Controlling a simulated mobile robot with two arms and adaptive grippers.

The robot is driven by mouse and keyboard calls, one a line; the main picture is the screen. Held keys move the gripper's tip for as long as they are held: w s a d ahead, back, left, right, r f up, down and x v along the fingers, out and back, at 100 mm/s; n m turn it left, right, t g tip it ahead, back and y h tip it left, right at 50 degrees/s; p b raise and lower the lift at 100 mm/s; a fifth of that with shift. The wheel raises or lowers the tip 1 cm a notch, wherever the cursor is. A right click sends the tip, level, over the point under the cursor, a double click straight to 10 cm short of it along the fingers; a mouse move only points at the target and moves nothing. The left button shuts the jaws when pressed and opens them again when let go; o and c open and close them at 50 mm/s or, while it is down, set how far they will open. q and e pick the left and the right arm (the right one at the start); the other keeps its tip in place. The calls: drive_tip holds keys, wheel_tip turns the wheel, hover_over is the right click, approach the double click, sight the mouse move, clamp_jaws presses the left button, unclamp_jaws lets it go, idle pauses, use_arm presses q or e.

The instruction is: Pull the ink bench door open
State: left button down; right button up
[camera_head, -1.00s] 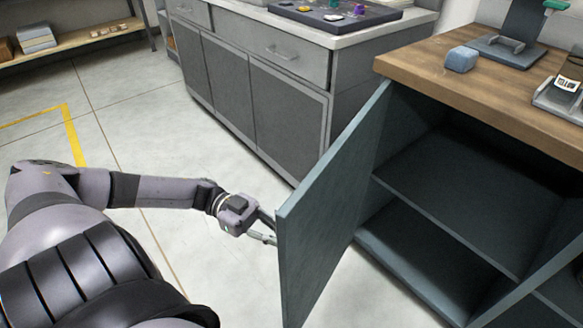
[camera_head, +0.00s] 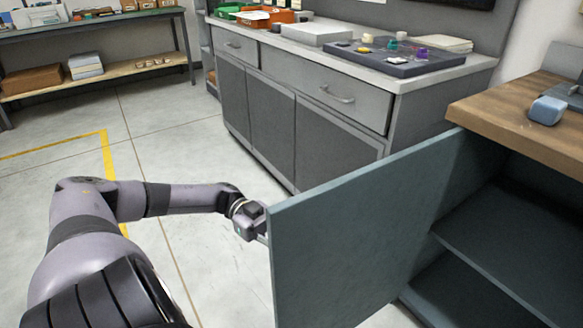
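The ink bench door (camera_head: 350,240) is a teal panel that stands wide open, swung out from the wooden-topped bench (camera_head: 520,125) at the right. Shelves (camera_head: 500,255) show inside the bench behind it. My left gripper (camera_head: 262,236) is at the door's free edge, on its far side. Its fingertips and any handle are hidden behind the door, so I cannot tell whether it is open or shut. My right gripper is not in view.
A grey cabinet (camera_head: 310,115) with drawers stands behind the door, with a dark tray (camera_head: 415,64) on top. A shelf unit (camera_head: 110,78) is at the back left. Open floor (camera_head: 170,150) with yellow tape lies at the left.

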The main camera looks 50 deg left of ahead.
use_arm(q)
drive_tip(key=shift+s+f, duration=0.1)
drive_tip(key=shift+f, duration=0.05)
drive_tip(key=c, duration=1.6)
unclamp_jaws()
drive_tip(key=shift+a, duration=0.1)
